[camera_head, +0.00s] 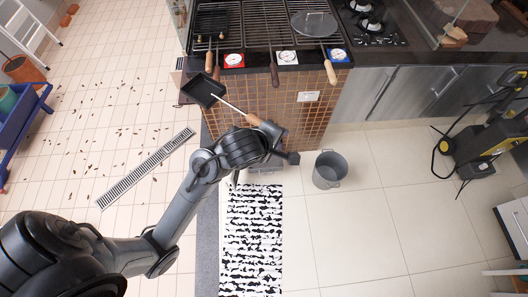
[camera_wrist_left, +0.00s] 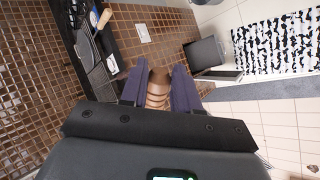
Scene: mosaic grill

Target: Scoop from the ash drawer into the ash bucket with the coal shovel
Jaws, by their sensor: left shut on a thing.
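The coal shovel has a black square pan (camera_head: 203,90), a thin metal rod and a wooden handle (camera_head: 254,119). My left gripper (camera_head: 270,130) is shut on the handle, and the shovel is raised in front of the tiled grill base. In the left wrist view the wooden handle (camera_wrist_left: 158,88) sits between the two fingers. The ash drawer (camera_head: 266,170) is low at the foot of the base, partly hidden by my arm; its inside is not clear. The grey ash bucket (camera_head: 330,169) stands upright on the floor to its right. My right gripper is not in view.
Grill grates (camera_head: 270,22) and a counter with wooden-handled tools lie above the tiled base (camera_head: 300,112). A black-and-white mat (camera_head: 252,240) is on the floor. A yellow-black machine (camera_head: 480,140) stands at far right. The floor around the bucket is clear.

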